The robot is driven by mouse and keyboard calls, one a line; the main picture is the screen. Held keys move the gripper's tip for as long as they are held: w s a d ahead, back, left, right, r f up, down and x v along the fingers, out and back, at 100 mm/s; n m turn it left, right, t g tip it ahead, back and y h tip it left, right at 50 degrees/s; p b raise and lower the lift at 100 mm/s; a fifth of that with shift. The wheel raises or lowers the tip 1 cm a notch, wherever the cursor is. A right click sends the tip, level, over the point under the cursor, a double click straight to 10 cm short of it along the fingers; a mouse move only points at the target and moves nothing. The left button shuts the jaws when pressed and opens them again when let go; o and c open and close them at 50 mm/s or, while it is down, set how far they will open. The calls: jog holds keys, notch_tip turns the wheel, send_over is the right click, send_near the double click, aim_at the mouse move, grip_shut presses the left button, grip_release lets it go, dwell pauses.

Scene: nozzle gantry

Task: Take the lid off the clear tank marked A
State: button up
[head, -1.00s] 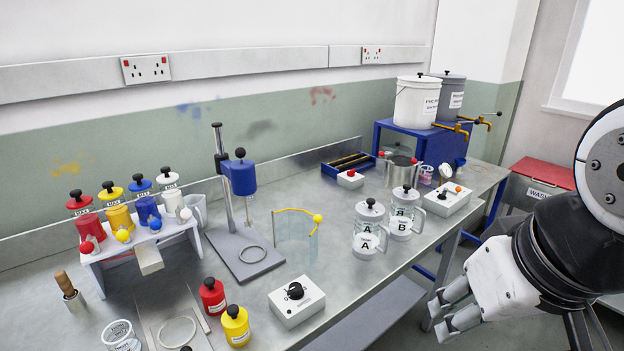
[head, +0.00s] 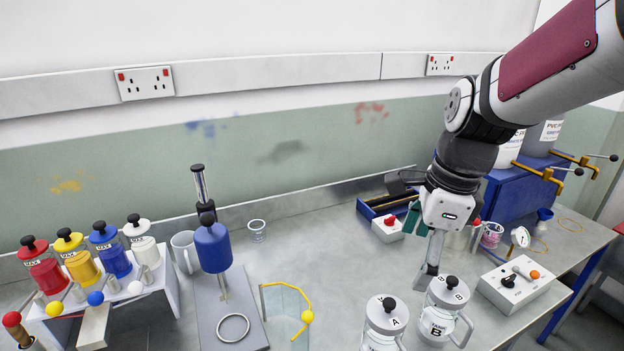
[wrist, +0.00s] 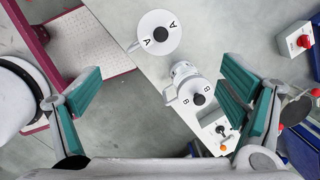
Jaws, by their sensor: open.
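The clear tank A (head: 380,338) stands at the bench's front edge, low in the head view, with its body partly cut off. Its white lid (head: 387,314), with a black knob and the letter A, is on it; the lid also shows at the top of the wrist view (wrist: 165,47). The similar tank B (head: 436,322) stands just right of it, its lid (head: 448,294) on. My gripper (head: 428,272) is open and empty, above and behind the tanks in the head view. In the wrist view, its green-padded fingers (wrist: 160,72) are wide apart, clear of both lids.
A control box (head: 515,284) stands right of tank B. A clear guard with a yellow rim (head: 285,312) is left of tank A, beyond it a blue-headed stand (head: 212,250). A red-button box (head: 387,229) is behind. Bare bench lies between guard and tanks.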

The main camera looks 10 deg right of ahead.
jog(key=m, duration=0.2)
send_near(390, 302)
jog(key=shift+m, duration=0.3)
jog(key=f, duration=0.5)
jog(key=shift+w+d, duration=0.15)
jog(key=shift+w, duration=0.25)
jog(key=shift+w+a+f+p, duration=0.15)
jog(key=shift+a+f, duration=0.2)
jog(key=shift+f, duration=0.9)
jog(key=shift+s+a+f+p, duration=0.15)
jog(key=shift+a+f, duration=0.15)
jog(key=shift+f, duration=1)
jog(key=shift+w, duration=0.1)
jog(key=shift+c, duration=0.2)
